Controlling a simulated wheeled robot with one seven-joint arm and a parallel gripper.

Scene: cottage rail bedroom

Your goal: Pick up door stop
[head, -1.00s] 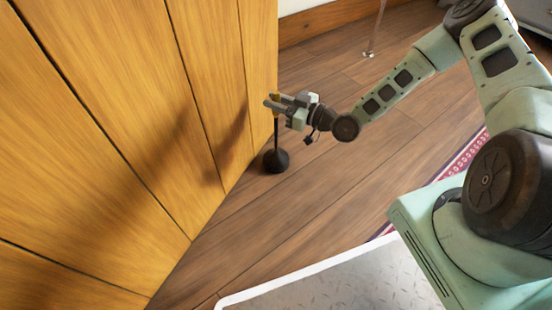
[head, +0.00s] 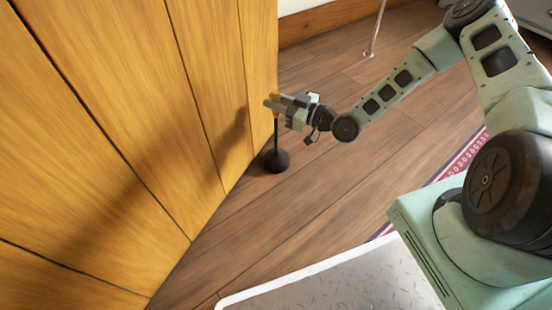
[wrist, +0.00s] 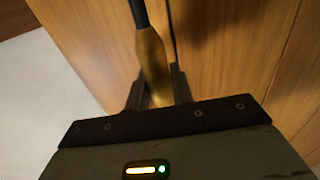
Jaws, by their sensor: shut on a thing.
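The door stop (head: 275,160) has a round black base, a thin dark stem and a brass-coloured top part. It stands upright beside the wooden door panel, and its base appears to be on the floor. My gripper (head: 272,102) is shut on its upper part. In the wrist view the brass part of the door stop (wrist: 152,62) sits between the fingers of my gripper (wrist: 157,90), with the dark stem running out past it. The tip inside the jaws is partly hidden by my gripper.
A wooden plank panel (head: 120,110) fills the left, close beside my gripper. Plank floor (head: 330,180) is open to the right of the door stop. A thin metal leg (head: 374,35) stands at the back, and a red patterned rug (head: 462,160) lies partly behind my arm.

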